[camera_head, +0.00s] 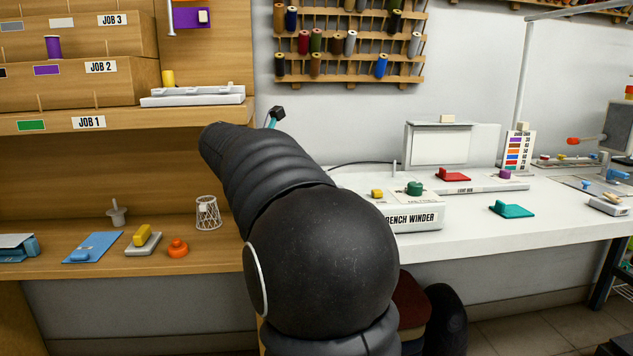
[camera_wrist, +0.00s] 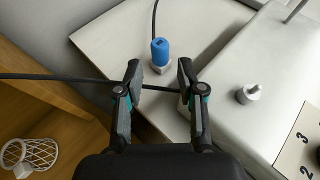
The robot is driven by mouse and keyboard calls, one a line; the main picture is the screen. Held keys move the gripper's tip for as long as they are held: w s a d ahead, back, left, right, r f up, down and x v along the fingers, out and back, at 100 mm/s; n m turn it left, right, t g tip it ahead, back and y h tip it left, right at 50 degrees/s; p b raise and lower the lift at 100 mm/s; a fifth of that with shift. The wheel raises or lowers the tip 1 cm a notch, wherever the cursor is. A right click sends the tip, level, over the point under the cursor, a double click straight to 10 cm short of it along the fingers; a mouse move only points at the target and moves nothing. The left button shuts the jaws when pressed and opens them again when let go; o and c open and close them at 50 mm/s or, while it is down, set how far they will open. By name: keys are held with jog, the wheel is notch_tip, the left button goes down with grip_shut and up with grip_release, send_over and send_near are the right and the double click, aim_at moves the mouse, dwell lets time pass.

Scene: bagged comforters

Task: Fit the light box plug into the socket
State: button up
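In the wrist view a blue plug-like piece (camera_wrist: 160,50) stands on a small white block (camera_wrist: 162,68) on the pale bench top, with a dark cable running up from it. I cannot tell whether the block is the plug's own body or a socket. My gripper (camera_wrist: 159,68) is open and empty, its fingers apart, with the blue piece showing in the gap beyond the tips. The light box (camera_head: 478,187) lies on the white bench in the head view. My arm hides the plug there; only a small part of my gripper (camera_head: 276,115) shows above it.
A dark cable (camera_wrist: 60,77) crosses behind my fingers. The bench winder (camera_head: 411,218) with a grey post (camera_wrist: 248,93) stands at the right. A white wire basket (camera_head: 207,213) stands on the wooden desk at left. The front of the white bench has clear room.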

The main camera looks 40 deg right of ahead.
jog(key=shift+b+x, duration=0.3)
jog(key=shift+x, duration=2.7)
jog(key=shift+r, duration=0.1)
jog(key=shift+c, duration=0.2)
grip_shut()
